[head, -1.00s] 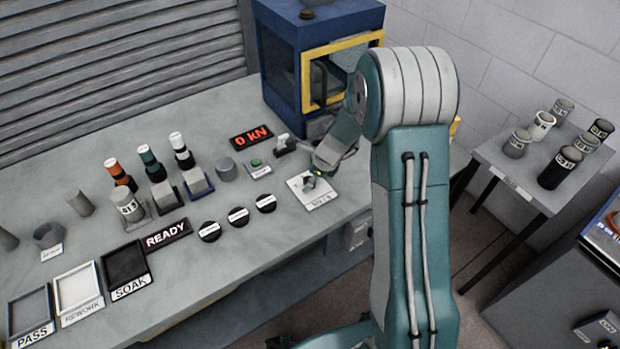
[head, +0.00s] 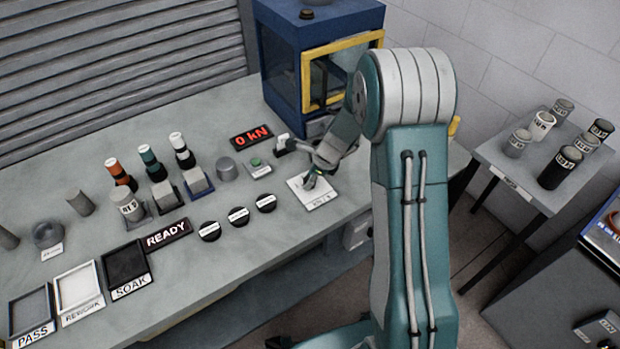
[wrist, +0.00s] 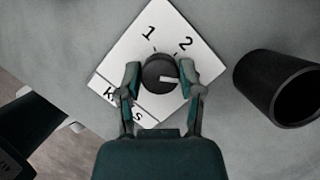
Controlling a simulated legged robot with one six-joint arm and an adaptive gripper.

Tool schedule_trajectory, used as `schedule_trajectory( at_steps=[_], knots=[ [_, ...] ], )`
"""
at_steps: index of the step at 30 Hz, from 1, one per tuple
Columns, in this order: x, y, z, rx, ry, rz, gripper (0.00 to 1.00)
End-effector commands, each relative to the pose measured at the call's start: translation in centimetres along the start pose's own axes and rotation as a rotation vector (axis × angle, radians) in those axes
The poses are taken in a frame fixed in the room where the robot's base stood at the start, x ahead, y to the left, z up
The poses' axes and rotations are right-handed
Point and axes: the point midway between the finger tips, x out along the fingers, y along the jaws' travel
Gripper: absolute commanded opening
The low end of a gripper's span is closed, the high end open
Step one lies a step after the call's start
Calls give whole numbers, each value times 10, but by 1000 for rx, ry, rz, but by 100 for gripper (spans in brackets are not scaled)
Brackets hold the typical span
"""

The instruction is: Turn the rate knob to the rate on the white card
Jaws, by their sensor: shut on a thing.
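The rate knob (wrist: 160,73) is dark and round, with a white pointer mark aimed to the right and slightly down in the wrist view. It sits on a white plate (wrist: 160,28) printed with 1 and 2 above the knob. The plate's lower part and its lettering are partly hidden by my fingers. My gripper (wrist: 162,78) has one finger on each side of the knob and is shut on it. In the head view the plate (head: 322,204) lies near the bench's front edge, with my gripper (head: 311,181) over it. I cannot make out a white card with a readable rate.
In the head view a green button (head: 256,162), a red 0 kN display (head: 252,138) and black discs (head: 238,216) are nearby. The blue press (head: 282,70) stands behind.

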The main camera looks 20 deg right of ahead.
Motion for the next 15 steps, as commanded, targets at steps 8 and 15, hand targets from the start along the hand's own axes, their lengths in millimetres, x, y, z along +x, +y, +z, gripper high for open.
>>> schedule_trajectory(
  at_steps=[8, 15],
  knots=[
    [1, -2, 0, -201, 1, 81, 1],
    [1, -3, 0, -413, 2, 168, 1]
  ],
)
